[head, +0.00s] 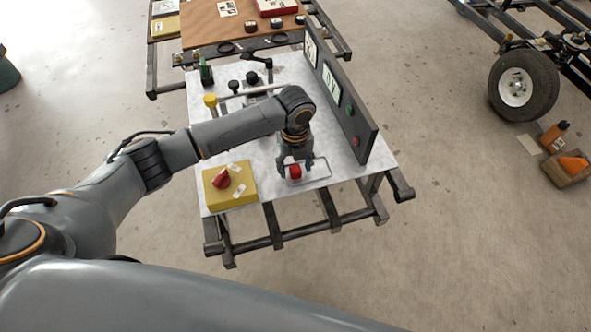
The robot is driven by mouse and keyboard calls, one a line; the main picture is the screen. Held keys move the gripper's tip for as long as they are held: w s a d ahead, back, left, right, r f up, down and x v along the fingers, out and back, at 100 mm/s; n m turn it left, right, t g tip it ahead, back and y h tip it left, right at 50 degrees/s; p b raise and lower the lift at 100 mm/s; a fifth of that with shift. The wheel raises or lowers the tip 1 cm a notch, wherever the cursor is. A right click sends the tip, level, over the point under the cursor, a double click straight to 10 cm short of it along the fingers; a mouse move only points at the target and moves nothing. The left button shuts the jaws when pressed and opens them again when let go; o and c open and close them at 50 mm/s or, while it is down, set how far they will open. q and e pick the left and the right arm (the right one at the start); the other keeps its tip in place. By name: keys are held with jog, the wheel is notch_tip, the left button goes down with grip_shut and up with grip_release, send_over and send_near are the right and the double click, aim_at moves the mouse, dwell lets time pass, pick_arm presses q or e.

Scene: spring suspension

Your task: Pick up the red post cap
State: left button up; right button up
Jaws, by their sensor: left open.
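The red post cap (295,171) is a small red piece at the front of the white tabletop, by a thin-rimmed clear tray. My left gripper (296,165) points down over it, open, with one finger on each side of the cap. I cannot tell whether the fingers touch it. The gripper body hides part of the cap's surroundings. My right gripper is not in view.
A yellow box (232,196) with a red knob (221,178) stands left of the gripper. An upright dark panel (362,125) with buttons stands close on the right. A yellow-topped post (210,101) and black knobs are behind. The front table edge is near.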

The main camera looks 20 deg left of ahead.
pick_arm(q)
jog(key=c, duration=0.9)
jog(key=shift+r, duration=0.1)
